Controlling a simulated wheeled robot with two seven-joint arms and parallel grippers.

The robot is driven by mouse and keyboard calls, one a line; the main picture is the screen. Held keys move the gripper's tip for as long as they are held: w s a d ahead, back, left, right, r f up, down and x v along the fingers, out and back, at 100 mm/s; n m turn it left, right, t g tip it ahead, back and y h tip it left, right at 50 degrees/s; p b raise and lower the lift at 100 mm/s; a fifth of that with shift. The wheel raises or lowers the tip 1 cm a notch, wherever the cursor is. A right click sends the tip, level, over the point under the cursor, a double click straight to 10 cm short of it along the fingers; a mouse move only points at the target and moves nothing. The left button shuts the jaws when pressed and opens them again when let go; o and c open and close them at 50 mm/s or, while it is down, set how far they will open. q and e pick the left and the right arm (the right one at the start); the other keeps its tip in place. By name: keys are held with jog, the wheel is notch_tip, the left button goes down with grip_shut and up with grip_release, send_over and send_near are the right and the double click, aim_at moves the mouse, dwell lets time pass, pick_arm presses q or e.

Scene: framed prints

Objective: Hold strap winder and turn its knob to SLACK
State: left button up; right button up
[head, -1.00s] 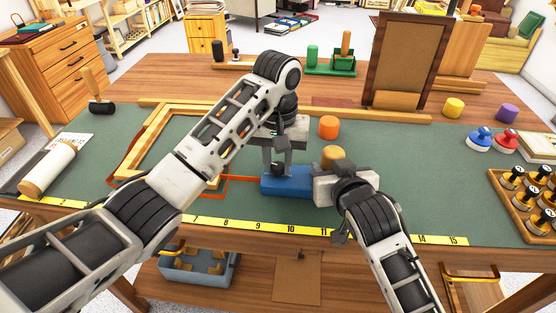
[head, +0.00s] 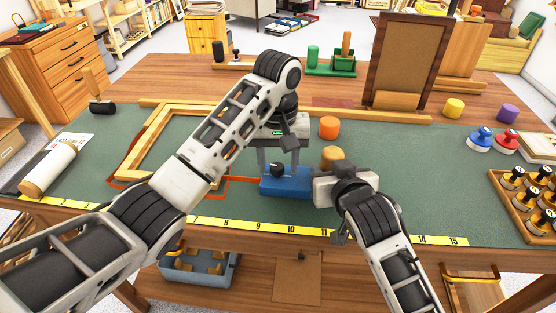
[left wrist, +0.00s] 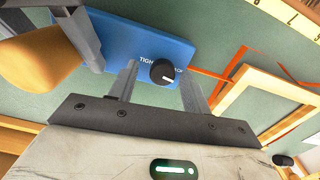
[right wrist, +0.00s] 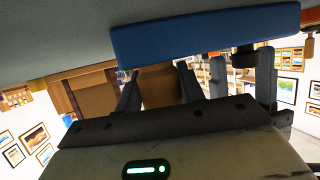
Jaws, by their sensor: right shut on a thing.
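The strap winder (head: 285,184) is a blue block on the green mat, with a black knob (head: 277,169) on top. In the left wrist view the knob (left wrist: 163,71) has a white mark towards its lower right; TIGHT is readable, and SLACK is partly covered. My left gripper (head: 278,160) is open above the knob, its fingers on either side of it with gaps. My right gripper (head: 322,187) is shut at the winder's right end. In the right wrist view a brown rounded part (right wrist: 160,85) sits between its fingers, beside the blue body.
An orange cylinder (head: 328,127) stands behind the winder. A wooden frame (head: 155,142) and an orange strap (head: 240,180) lie to the left. A yellow ruler strip (head: 260,227) runs along the front edge. A tray of stamps (head: 530,190) is at right.

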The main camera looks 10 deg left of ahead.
aim_at(278, 165)
jog(key=shift+r, duration=0.1)
pick_arm(q)
notch_tip(278, 165, up, 12)
dwell(0.6)
pick_arm(e)
jog(key=o, duration=1.4)
jog(key=shift+d, duration=0.1)
